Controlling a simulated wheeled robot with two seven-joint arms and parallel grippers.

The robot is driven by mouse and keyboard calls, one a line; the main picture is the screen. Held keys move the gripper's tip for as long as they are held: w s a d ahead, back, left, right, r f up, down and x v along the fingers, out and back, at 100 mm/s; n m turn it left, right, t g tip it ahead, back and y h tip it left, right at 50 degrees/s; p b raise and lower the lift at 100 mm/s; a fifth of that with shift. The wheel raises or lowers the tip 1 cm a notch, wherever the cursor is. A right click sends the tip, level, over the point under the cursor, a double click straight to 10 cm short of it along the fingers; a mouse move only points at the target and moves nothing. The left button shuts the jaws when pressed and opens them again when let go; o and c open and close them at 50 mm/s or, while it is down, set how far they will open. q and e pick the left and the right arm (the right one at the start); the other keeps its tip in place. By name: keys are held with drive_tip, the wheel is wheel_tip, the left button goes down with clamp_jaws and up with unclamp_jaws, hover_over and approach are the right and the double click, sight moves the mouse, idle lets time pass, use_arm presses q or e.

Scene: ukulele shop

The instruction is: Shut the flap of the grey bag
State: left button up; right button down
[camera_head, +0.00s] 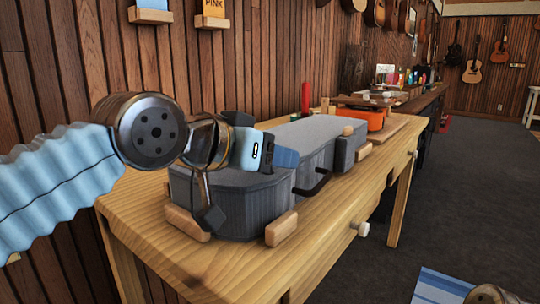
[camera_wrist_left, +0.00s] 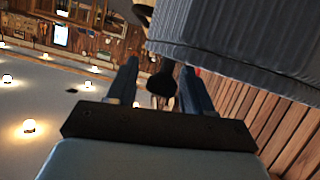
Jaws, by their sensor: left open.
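The grey bag (camera_head: 250,203) lies on the wooden bench in the head view, its wide rounded end nearest me and its narrower part (camera_head: 318,130) running away. A black carry handle (camera_head: 312,184) shows on its right side. I cannot clearly make out the flap; my arm hides part of the bag's near top. My left gripper (camera_head: 286,157) is open, just above the bag's top. In the left wrist view its fingers (camera_wrist_left: 160,88) stand apart, with a small dark rounded shape (camera_wrist_left: 162,82) showing between them; whether they touch it is unclear. Grey fabric (camera_wrist_left: 235,40) fills the upper right there.
Wooden blocks (camera_head: 281,228) stand against the bag. Behind it are an orange container (camera_head: 368,120) and a red upright object (camera_head: 305,97). The bench's bare front (camera_head: 190,270) is clear. A plank wall (camera_head: 60,60) rises behind; open floor (camera_head: 470,190) lies to the right.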

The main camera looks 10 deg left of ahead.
use_arm(q)
drive_tip(key=shift+a+f, duration=0.1)
drive_tip(key=shift+f, duration=0.05)
drive_tip(key=v, duration=1.3)
drive_tip(key=shift+s+r, duration=0.3)
drive_tip(key=shift+a, duration=0.1)
